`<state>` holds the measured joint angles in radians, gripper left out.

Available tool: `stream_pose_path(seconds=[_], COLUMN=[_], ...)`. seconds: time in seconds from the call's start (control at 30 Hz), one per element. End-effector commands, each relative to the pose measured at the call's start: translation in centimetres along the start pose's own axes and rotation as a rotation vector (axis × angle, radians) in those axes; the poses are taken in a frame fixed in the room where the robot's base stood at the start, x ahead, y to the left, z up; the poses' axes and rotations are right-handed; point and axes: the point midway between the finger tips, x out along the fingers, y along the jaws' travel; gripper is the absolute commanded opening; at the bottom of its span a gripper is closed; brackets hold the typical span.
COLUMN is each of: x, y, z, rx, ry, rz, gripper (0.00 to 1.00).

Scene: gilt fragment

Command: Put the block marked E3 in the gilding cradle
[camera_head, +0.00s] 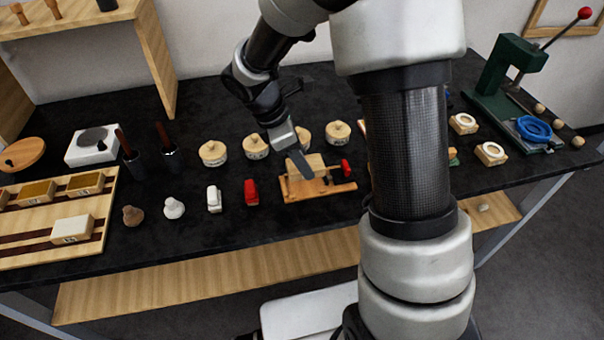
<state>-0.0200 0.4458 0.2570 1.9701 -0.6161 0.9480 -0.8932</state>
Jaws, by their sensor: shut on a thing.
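The gilding cradle (318,190) is a small wooden vise-like fixture with a red knob (345,168) at its right end, in the middle of the table. My gripper (299,160) reaches down over it from the upper left. It is shut on a pale wooden block (314,165), which is at the cradle, between its ends. The gripper covers the block's left part. I cannot read a mark on the block, nor tell whether it rests on the cradle's base. My arm hides the area just right of the cradle.
A wooden tray (108,210) at left holds gold-topped blocks (86,183) and a pale block (72,229). Lidded round pots (213,153) stand behind the gripper. A red clip-like object (251,192) and a white one (214,198) stand left of the cradle. A green press (510,80) stands at right.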

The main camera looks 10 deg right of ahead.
Motion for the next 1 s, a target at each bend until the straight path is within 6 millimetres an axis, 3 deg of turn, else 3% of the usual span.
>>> stream_pose_path(seconds=[0.4, 0.77, 0.8, 0.9, 1.0], x=[4.3, 4.7, 4.8, 4.7, 4.7], y=[0.0, 0.1, 0.1, 0.1, 0.1], z=[-1.8, -2.0, -2.0, -2.0, -2.0], rx=[-0.001, 0.001, 0.001, 0.001, 0.001], ry=[0.000, 0.000, 0.000, 0.000, 0.000], rz=[0.001, 0.002, 0.002, 0.002, 0.002], gripper=[0.17, 0.17, 0.45, 0.62, 0.62])
